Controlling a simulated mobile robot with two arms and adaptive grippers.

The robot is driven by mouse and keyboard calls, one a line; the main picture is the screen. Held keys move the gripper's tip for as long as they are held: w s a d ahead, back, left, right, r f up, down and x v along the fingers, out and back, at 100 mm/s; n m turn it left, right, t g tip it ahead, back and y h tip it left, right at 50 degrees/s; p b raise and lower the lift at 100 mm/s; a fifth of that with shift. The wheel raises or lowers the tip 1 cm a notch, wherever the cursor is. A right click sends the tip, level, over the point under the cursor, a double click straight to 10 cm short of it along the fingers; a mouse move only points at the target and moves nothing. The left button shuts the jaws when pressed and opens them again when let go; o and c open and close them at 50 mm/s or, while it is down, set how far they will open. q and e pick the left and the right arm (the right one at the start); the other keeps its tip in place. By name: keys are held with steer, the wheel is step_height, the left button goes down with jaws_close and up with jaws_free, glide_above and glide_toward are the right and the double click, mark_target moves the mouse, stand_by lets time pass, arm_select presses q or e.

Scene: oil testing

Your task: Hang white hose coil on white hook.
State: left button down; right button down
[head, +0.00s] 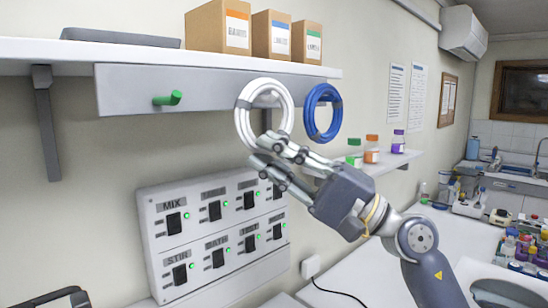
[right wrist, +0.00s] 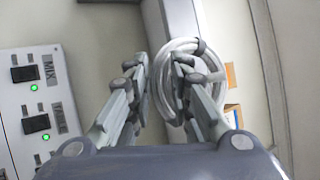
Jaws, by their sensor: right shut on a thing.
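The white hose coil (head: 243,125) is upright in front of the right part of the grey rail under the shelf. It also shows in the right wrist view (right wrist: 165,62), mostly beyond the right-hand finger. My right gripper (head: 264,152) is at the coil's lower edge and shut on it, the fingers somewhat apart around the hose. I cannot make out the white hook; the coil and fingers cover that part of the rail. I cannot tell whether the coil touches a hook. My left gripper is not in view.
A green hook (head: 168,99) on the grey rail (head: 125,92) is bare. A blue hose coil (head: 309,112) hangs close to the right of the white one. Boxes (head: 218,28) stand on the shelf above. A switch panel (head: 210,235) is below, and small bottles (head: 372,150) stand at right.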

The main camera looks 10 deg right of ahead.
stand_by(0.3)
steer(key=c, duration=1.4)
jaws_free()
steer(key=shift+o, duration=0.2)
